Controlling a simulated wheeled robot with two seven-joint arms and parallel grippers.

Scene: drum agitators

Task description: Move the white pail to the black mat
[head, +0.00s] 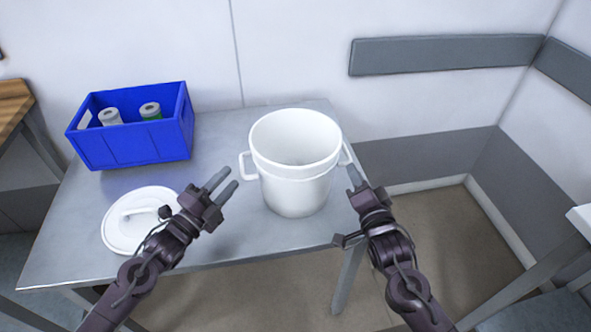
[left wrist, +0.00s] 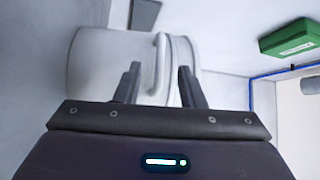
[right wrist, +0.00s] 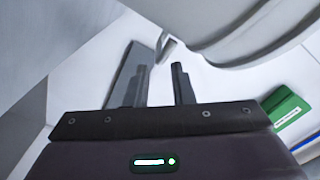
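The white pail (head: 292,185) stands upright and open on the grey table, with a side handle at left and right. My left gripper (head: 224,183) is open, left of the pail near its left handle. In the left wrist view, that handle (left wrist: 160,62) lies ahead, between the lines of the two fingers. My right gripper (head: 355,177) is open just right of the pail, below its right handle. In the right wrist view, the handle (right wrist: 167,46) is ahead of the fingers, apart from them. The black mat cannot be made out in any view.
A blue crate (head: 137,145) with two bottles stands at the table's back left. A white lid (head: 120,232) lies at the front left, partly behind my left arm. The pail is near the table's right edge. A green box (left wrist: 290,38) shows in the left wrist view.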

